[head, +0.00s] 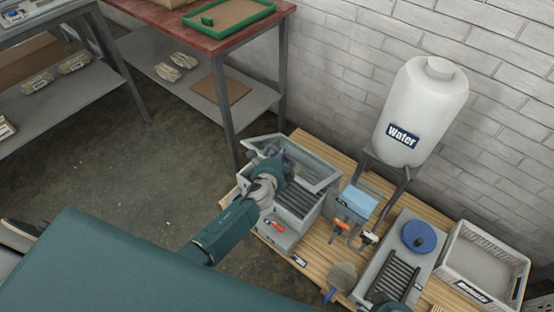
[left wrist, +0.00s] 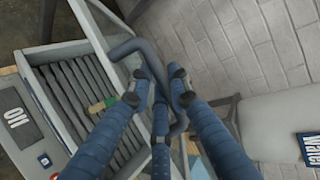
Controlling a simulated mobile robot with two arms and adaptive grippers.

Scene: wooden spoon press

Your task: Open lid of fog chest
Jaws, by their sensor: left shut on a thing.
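The fog chest (head: 310,221) is a grey box on a wooden pallet, with dark slats inside. Its clear-paned lid (head: 318,174) is raised and tilted at the back, so the slats show in the opening. My left gripper (head: 280,158) is at the lid, partly hiding it. In the left wrist view my left gripper (left wrist: 165,78) is shut on the lid's curved dark handle (left wrist: 130,48). The chest's slats (left wrist: 78,95) show to the left there, with a small green and tan piece on them.
A white water tank (head: 425,105) on a dark stand is behind right. A light blue box (head: 357,201), a grey unit with a blue round lid (head: 419,236) and a white crate (head: 453,262) are to the right. A red-topped table (head: 205,45) stands behind left. Open floor lies left.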

